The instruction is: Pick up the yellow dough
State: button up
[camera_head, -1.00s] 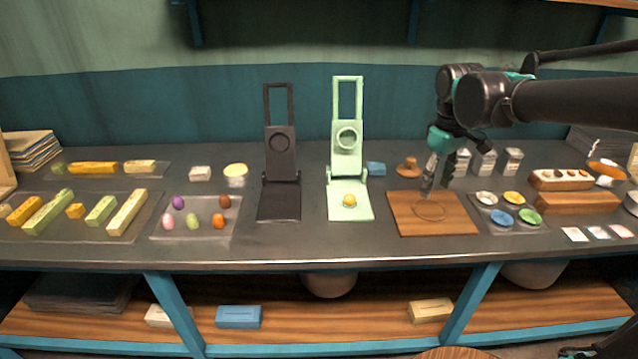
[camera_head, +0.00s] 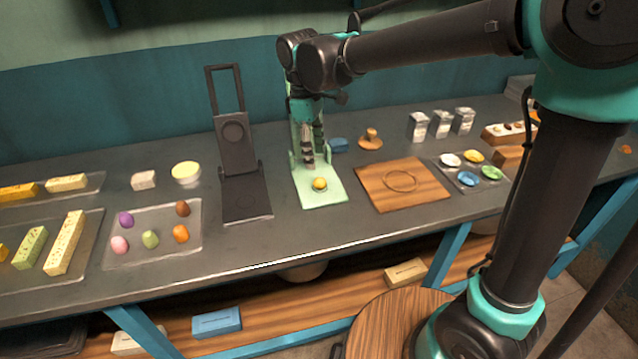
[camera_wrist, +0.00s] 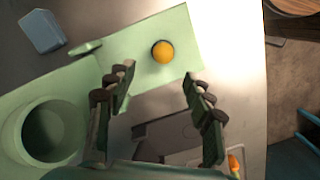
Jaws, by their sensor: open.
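The yellow dough (camera_head: 320,184) is a small ball lying on the base plate of the light green press (camera_head: 322,199). In the wrist view the dough (camera_wrist: 162,51) looks orange-yellow and sits on the green plate (camera_wrist: 120,45), ahead of the fingers and between their lines. My gripper (camera_head: 315,162) is in front of the upright part of the press, just behind the dough and close to it. In the wrist view my gripper (camera_wrist: 158,80) is open with nothing between its fingers. The arm hides much of the press's upright part in the head view.
A dark press (camera_head: 240,185) stands to the left. A wooden board (camera_head: 402,195) lies to the right. A tray (camera_head: 190,247) of several coloured dough pieces is at left. A blue block (camera_head: 338,145) sits behind the press. The counter before the press is narrow.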

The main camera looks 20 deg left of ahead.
aim_at(319, 178)
jog(key=shift+s+d+f, duration=0.1)
jog(key=shift+d+f, duration=0.15)
jog(key=shift+f, duration=1.05)
jog(key=shift+s+d+f, duration=0.1)
jog(key=shift+d+f, duration=0.15)
jog(key=shift+f, duration=1.05)
jog(key=shift+s+d+f, duration=0.1)
jog(key=shift+d+f, duration=0.15)
jog(key=shift+f, duration=1.05)
jog(key=shift+c, duration=0.2)
jog(key=c, duration=1.1)
jog(key=shift+o, duration=0.2)
jog(key=shift+r, duration=0.1)
notch_tip(319, 178, up, 20)
